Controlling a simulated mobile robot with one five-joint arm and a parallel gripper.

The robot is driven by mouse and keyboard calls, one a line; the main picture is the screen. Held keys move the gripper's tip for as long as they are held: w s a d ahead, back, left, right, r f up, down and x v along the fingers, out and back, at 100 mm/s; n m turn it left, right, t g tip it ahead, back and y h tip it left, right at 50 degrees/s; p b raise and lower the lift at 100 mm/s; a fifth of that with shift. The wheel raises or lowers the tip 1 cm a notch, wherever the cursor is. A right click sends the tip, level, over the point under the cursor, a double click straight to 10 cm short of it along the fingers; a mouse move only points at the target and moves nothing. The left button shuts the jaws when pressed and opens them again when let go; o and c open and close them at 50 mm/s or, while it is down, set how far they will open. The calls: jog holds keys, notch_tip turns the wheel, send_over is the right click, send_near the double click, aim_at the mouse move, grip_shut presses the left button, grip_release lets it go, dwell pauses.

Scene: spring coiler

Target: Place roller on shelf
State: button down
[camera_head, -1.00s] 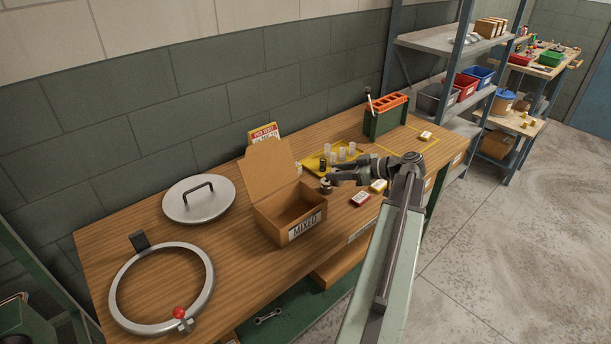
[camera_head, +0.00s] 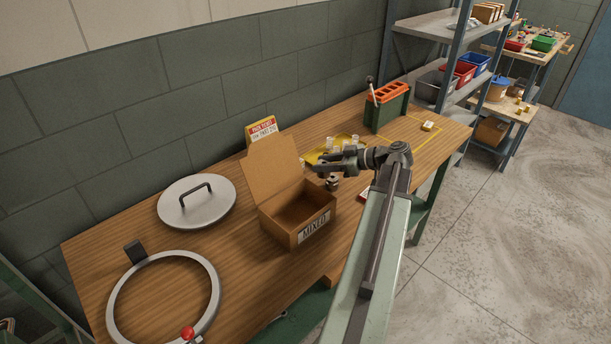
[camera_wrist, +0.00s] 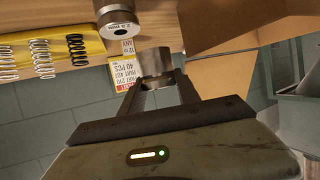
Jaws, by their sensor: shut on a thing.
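My gripper (camera_wrist: 153,88) is shut on a short grey metal cylinder, which looks like a roller (camera_wrist: 155,63), in the wrist view. In the head view my gripper (camera_head: 320,168) hangs above the table by the right rim of the open cardboard box (camera_head: 313,229); the held roller is hard to make out there. A second metal roller (camera_wrist: 121,17), its end marked "2.0 mm", stands on the table close to the gripper. It also shows in the head view (camera_head: 333,184). A grey metal shelf rack (camera_head: 426,27) stands beyond the table's far right end.
On the table are a round lid (camera_head: 197,207), a metal ring (camera_head: 118,307), a yellow spring tray (camera_wrist: 100,22), a ticket sign (camera_head: 262,130) and a green holder (camera_head: 388,112). Coloured bins (camera_head: 473,64) fill part of the rack. Floor at right is clear.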

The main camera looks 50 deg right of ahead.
jog(key=x, duration=0.2)
jog(key=b+x, duration=0.1)
jog(key=x, duration=0.1)
jog(key=r+b+x, duration=0.1)
jog(key=x, duration=0.2)
jog(key=shift+w, duration=0.15)
jog(key=shift+f, duration=0.3)
jog(key=shift+f+b, duration=0.1)
jog(key=shift+b, duration=0.2)
notch_tip(320, 180, down, 5)
jog(key=b, duration=0.5)
jog(key=shift+r+p, duration=0.3)
jog(key=shift+r, duration=0.05)
jog(key=shift+f, duration=0.2)
jog(key=c, duration=1.1)
grip_release()
jog(key=shift+c, duration=0.2)
